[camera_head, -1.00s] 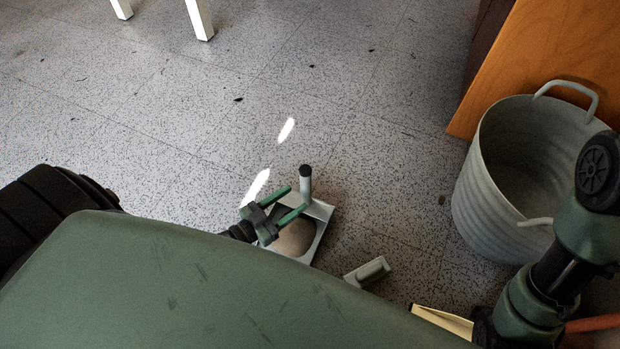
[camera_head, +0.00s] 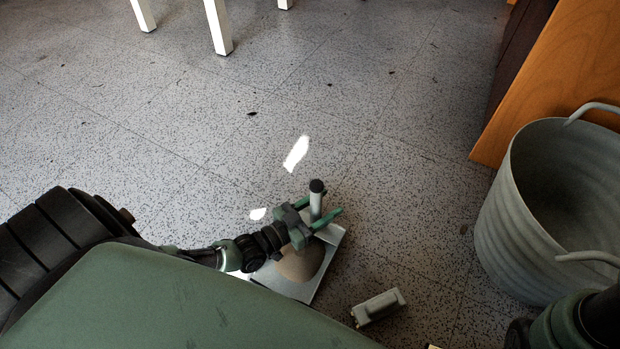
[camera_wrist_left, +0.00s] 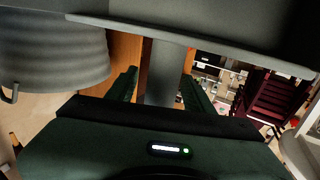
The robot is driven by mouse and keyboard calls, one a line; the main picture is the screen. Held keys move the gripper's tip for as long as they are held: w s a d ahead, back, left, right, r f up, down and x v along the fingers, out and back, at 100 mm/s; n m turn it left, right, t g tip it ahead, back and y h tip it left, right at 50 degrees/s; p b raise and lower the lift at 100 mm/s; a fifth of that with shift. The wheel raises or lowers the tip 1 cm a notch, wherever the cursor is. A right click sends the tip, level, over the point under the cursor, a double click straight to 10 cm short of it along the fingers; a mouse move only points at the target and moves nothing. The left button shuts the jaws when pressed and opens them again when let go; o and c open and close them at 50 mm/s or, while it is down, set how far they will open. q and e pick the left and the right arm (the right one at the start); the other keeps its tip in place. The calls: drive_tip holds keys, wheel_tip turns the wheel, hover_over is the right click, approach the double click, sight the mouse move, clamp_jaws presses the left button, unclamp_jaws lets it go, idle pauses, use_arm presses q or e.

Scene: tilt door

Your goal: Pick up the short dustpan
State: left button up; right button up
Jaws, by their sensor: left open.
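The short dustpan (camera_head: 333,234) lies on the floor at lower middle in the head view, with a brownish rounded shape on its pan. Its short grey handle (camera_head: 316,206) stands upright with a black top end. My left gripper (camera_head: 331,202) is open, its green fingers on either side of the handle. In the left wrist view the grey handle (camera_wrist_left: 163,75) stands between the two open fingers (camera_wrist_left: 160,76). Contact between fingers and handle cannot be told. My green body hides the floor left of the pan. My right gripper is out of view.
A small grey block-like object (camera_head: 378,307) lies on the floor right of the dustpan. A large grey bucket (camera_head: 510,225) stands at the right, near a wooden panel (camera_head: 545,75). White furniture legs (camera_head: 218,28) stand at the top. The floor between is mostly clear.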

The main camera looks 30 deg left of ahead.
use_arm(q)
drive_tip(key=shift+c, duration=0.3)
clamp_jaws()
idle(1.1)
